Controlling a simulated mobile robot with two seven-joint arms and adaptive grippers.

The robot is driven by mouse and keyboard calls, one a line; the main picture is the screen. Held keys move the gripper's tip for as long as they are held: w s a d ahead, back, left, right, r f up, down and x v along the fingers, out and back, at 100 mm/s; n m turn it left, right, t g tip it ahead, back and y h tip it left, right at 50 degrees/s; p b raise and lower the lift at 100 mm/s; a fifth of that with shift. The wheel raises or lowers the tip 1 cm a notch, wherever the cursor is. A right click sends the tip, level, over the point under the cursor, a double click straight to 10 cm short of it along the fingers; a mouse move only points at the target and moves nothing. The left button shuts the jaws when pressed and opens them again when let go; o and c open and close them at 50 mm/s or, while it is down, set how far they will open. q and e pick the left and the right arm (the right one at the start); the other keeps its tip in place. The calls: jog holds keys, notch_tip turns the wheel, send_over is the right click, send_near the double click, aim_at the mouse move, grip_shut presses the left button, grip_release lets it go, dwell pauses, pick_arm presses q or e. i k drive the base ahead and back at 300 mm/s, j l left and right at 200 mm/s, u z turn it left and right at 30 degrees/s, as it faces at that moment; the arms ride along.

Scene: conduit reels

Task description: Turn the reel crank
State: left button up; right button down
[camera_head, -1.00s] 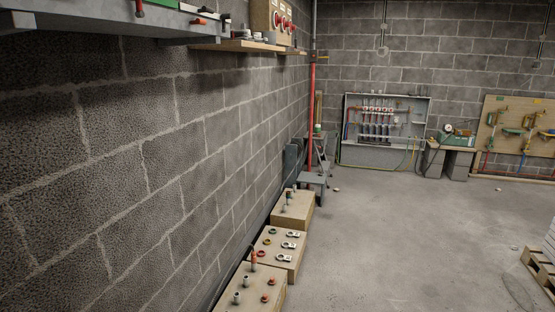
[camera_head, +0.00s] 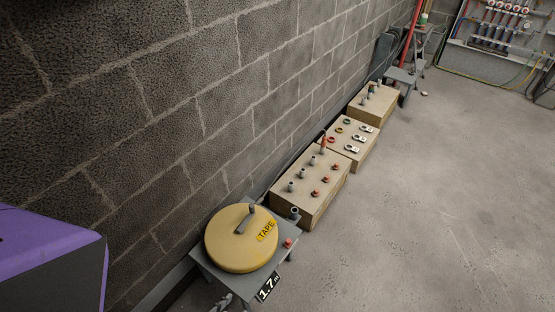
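A yellow round reel (camera_head: 240,250) with a "TAPE" label lies flat on a small grey stand (camera_head: 203,262) near the wall, at the lower middle of the head view. Its dark grey crank (camera_head: 244,220) lies across the top, with a short upright handle near the far rim. Neither of my grippers can be made out in this view. A small grey metal piece at the bottom edge, just below the reel, is cut off, and I cannot tell what it is.
A "1.7 m" sign (camera_head: 269,286) and a small red piece (camera_head: 288,243) are at the stand's right side. Beyond, wooden blocks with fittings (camera_head: 316,208) line the block wall (camera_head: 215,95). A grey step stool (camera_head: 403,75) stands farther back. The concrete floor (camera_head: 430,210) on the right is clear.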

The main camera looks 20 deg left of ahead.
aim_at(240, 230)
jog(key=i+l, duration=0.3)
jog(key=i, duration=0.2)
jog(key=i+l, duration=0.25)
jog(key=i, duration=0.25)
jog(key=i+l, duration=0.3)
jog(key=i, duration=0.2)
jog(key=i+l, duration=0.25)
jog(key=i, duration=0.25)
jog(key=i+l, duration=0.3)
jog(key=i, duration=0.2)
jog(key=i+l+u, duration=0.25)
jog(key=i, duration=0.25)
jog(key=i+l+u, duration=0.25)
jog(key=i+l, duration=0.2)
jog(key=u, duration=1.85)
jog(key=j+u, duration=0.4)
jog(key=i+j+u, duration=0.1)
jog(key=j+u, duration=0.25)
jog(key=l, duration=0.1)
